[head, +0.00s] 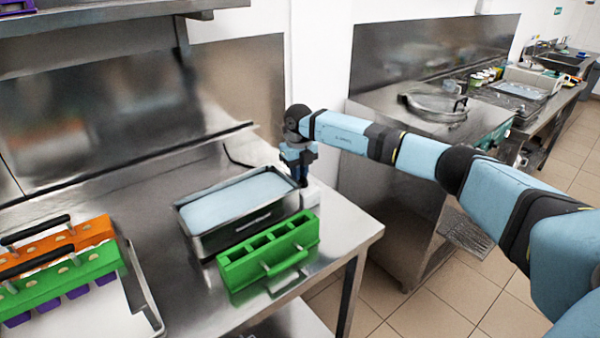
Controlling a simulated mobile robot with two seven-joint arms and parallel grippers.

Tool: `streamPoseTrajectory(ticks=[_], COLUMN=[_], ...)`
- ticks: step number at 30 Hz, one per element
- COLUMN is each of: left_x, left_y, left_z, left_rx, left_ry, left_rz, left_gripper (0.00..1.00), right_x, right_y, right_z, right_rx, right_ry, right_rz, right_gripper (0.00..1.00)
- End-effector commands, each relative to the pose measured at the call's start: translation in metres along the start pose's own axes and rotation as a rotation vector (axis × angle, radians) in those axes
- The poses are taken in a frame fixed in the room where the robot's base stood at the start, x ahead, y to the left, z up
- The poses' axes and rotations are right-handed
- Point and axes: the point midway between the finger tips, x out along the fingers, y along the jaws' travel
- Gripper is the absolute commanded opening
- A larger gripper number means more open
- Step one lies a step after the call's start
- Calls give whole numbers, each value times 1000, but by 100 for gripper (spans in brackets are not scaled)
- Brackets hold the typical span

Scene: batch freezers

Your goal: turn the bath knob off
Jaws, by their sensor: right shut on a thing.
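The bath (247,222) is a steel tank of pale blue liquid on the steel counter. A small white control block (309,194) shows at its right end, below my right gripper. The knob itself is hidden behind or under the gripper, so its position cannot be read. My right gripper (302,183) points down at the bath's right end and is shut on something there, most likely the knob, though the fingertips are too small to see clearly. My left gripper is not in view.
A green mould holder (268,256) stands right in front of the bath. Green (62,279) and orange (60,241) holders with purple moulds sit on a tray (95,312) at left. A black cable (236,158) lies behind the bath. The counter's right end is bare.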

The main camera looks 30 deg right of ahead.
Motion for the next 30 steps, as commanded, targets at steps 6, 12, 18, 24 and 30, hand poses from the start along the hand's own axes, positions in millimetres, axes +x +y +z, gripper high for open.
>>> streamPoseTrajectory(ticks=[6, 12, 18, 24, 30], left_x=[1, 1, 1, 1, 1], left_y=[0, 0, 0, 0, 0], left_z=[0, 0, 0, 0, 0], left_rx=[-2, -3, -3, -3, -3], left_ry=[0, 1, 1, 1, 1], left_rz=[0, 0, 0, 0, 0], left_gripper=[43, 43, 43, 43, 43], right_x=[-1, -1, -1, -1, -1], right_y=[1, 2, 2, 2, 2], right_z=[0, 0, 0, 0, 0], right_rx=[-85, -119, -126, -125, -125], right_ry=[-2, -3, -3, -3, -2], right_rz=[-1, 0, 0, 0, 0], right_gripper=[0, 0, 0, 0, 40])
